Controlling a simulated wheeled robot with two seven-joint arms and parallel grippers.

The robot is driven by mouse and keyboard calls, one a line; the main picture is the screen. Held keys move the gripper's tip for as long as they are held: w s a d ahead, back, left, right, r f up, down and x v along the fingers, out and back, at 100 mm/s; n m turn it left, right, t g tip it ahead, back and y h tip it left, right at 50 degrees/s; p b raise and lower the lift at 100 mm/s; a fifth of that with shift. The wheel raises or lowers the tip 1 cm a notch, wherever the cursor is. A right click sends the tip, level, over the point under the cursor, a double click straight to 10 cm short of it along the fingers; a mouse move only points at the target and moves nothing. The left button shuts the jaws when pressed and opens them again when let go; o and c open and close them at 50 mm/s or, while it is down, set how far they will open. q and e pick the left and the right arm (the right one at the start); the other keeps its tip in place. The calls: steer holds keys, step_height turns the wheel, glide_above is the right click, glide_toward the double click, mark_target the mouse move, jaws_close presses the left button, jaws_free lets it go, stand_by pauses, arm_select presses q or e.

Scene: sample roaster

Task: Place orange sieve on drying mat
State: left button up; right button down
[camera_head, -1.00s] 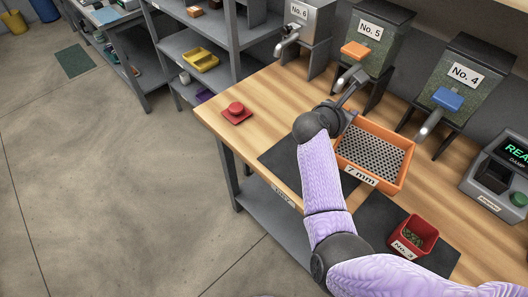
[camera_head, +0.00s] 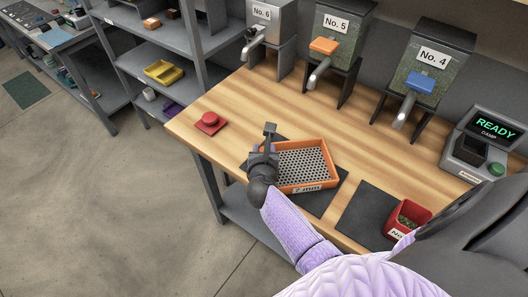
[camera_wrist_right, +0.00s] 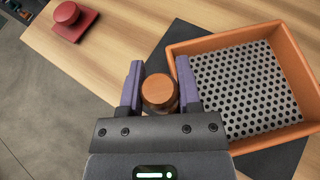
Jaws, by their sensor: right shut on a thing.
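The orange sieve (camera_head: 331,166), a shallow rectangular tray with a perforated grey floor and a "7 mm" label, is over the left dark mat (camera_head: 322,203). I cannot tell whether it rests on the mat or is slightly above it. My right gripper (camera_head: 267,147) is at the sieve's left side. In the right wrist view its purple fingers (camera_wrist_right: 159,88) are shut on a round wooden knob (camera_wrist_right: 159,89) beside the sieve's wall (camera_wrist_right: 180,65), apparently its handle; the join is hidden. My left gripper is not in view.
A red button (camera_head: 209,119) is at the table's left. A red cup (camera_head: 408,218) stands on a second dark mat (camera_head: 362,212) at the right. Dispensers No. 6 (camera_head: 271,28), No. 5 (camera_head: 344,45) and No. 4 (camera_head: 432,65) and a display device (camera_head: 484,140) line the back. The middle wood is clear.

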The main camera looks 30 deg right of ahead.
steer(key=shift+c, duration=2)
jaws_free()
steer(key=shift+o, duration=0.5)
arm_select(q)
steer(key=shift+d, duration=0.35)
